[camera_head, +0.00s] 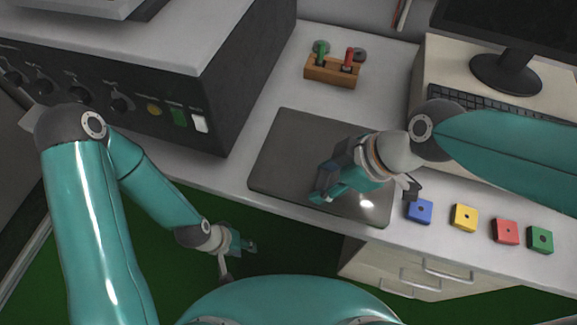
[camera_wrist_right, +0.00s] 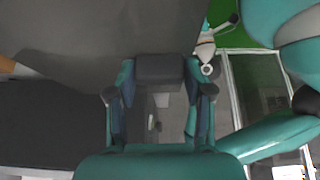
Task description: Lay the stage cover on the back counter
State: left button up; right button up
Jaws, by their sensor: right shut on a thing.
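The stage cover, a dark grey flat plate (camera_head: 290,150), lies level over the light counter (camera_head: 282,75) between the black machine and the desk. Its front right corner reaches the counter's front edge. I cannot tell whether it touches the counter. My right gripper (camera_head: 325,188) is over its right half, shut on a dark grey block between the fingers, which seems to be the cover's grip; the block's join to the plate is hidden. The plate fills the upper left of the right wrist view (camera_wrist_right: 90,35). My left gripper (camera_head: 242,262) is open and empty over the green floor.
The black machine (camera_head: 180,100) with knobs and buttons stands at the left. A wooden stand (camera_head: 332,72) with green and red levers is behind the plate. Several coloured blocks, a blue one (camera_head: 419,211) nearest, line the right front. A keyboard (camera_head: 475,100) and monitor stand (camera_head: 506,72) are at right.

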aim_at(285, 162)
jog(key=w+a, duration=0.2)
jog(key=a, duration=0.1)
jog(key=w+a+p, duration=0.1)
jog(key=w+a, duration=0.2)
jog(key=shift+w+a, duration=0.15)
jog(key=shift+f, duration=0.65)
notch_tip(285, 162, down, 5)
jog(key=shift+f+b, duration=0.2)
jog(key=shift+b, duration=0.1)
jog(key=shift+w+f, duration=0.1)
jog(key=shift+f, duration=0.05)
jog(key=o, duration=1.3)
